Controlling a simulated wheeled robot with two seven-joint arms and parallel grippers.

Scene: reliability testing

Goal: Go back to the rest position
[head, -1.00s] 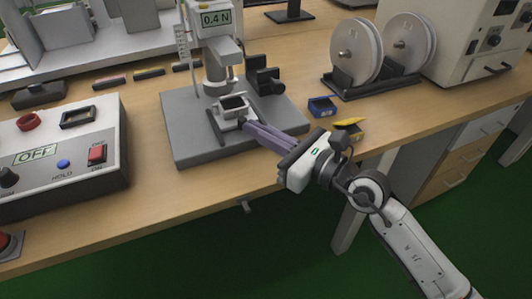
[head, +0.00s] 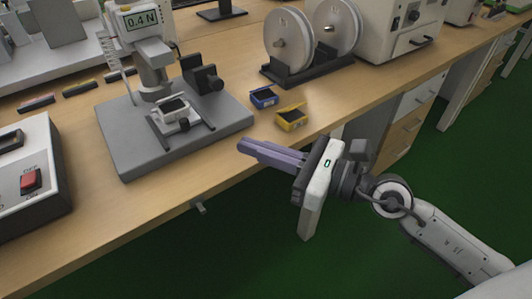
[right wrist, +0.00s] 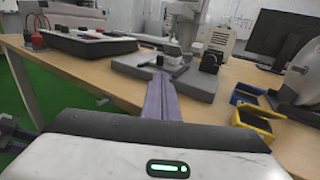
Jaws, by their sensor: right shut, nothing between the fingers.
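My right gripper (head: 243,146) is shut and empty, its purple fingers together near the table's front edge. It is apart from the test stand (head: 188,128), whose grey base lies to its left. In the right wrist view the shut fingers (right wrist: 158,88) point towards the test stand (right wrist: 150,66). A small white fixture (head: 173,114) sits on the stand's base under the force gauge (head: 140,22), which reads 0.4 N. My left gripper is not visible in the head view. At the left edge of the right wrist view, a dark purple part shows, too cut off to identify.
A blue bin (head: 263,98) and a yellow bin (head: 291,118) stand on the table right of the stand. Two reels (head: 290,42) stand behind them. A control box with a red switch (head: 31,180) is at the left. Green floor lies in front of the table edge.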

